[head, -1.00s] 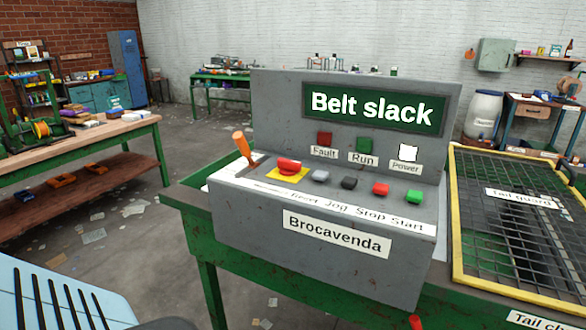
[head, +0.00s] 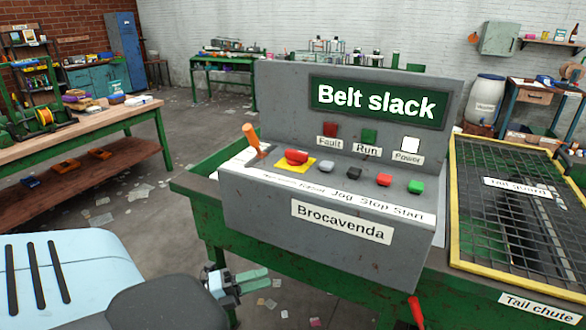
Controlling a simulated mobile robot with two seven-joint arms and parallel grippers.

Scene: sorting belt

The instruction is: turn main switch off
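The grey control box (head: 255,207) stands on the green belt frame. An orange-handled lever (head: 250,135), which looks like the main switch, rises from a slot at its left end and leans up and left. The Power lamp (head: 411,145) is bright white; the Fault lamp (head: 330,130) and Run lamp (head: 369,136) look dull. The screen (head: 375,120) reads "Belt slack". My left gripper (head: 268,278) is low in front of the box, below and well apart from the lever. Its two greenish fingers lie close together, and their gap is unclear. My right gripper is out of view.
A red mushroom button (head: 296,156) on a yellow plate sits just right of the lever, with several small buttons beyond. The tail guard mesh (head: 515,210) is at the right. A wooden workbench (head: 90,138) stands at the left, with open floor between.

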